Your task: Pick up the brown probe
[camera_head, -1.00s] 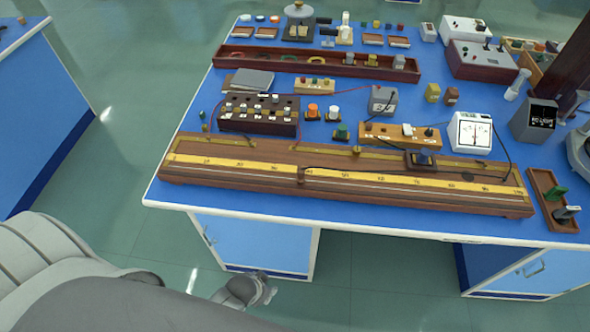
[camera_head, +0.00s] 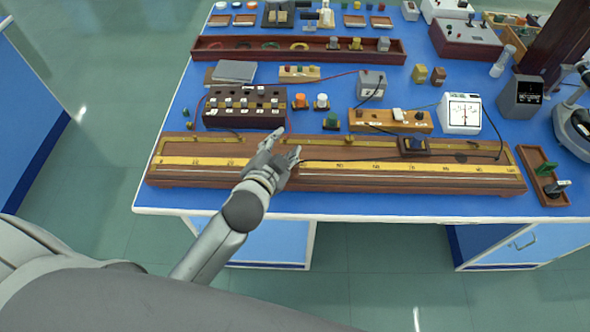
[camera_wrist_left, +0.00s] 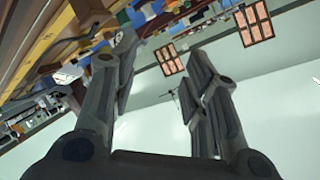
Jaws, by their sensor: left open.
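My left gripper (camera_head: 286,146) is open and empty. In the head view it is over the left-centre part of a long wooden metre bridge (camera_head: 200,176) with yellow scales. A small brown block that sat on the bridge's scale earlier is now hidden behind the gripper. I cannot tell for sure whether it is the brown probe. In the left wrist view the open fingers (camera_wrist_left: 165,75) stand apart, with nothing between them. The bridge's yellow scale shows there at the upper left. My right gripper is not in view.
Behind the bridge stand a dark plug box (camera_head: 245,118), a wooden key strip (camera_head: 375,121) and a white meter (camera_head: 460,113). A wooden tray (camera_head: 530,160) with a green and a dark item lies at the right. Wires run across the bridge.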

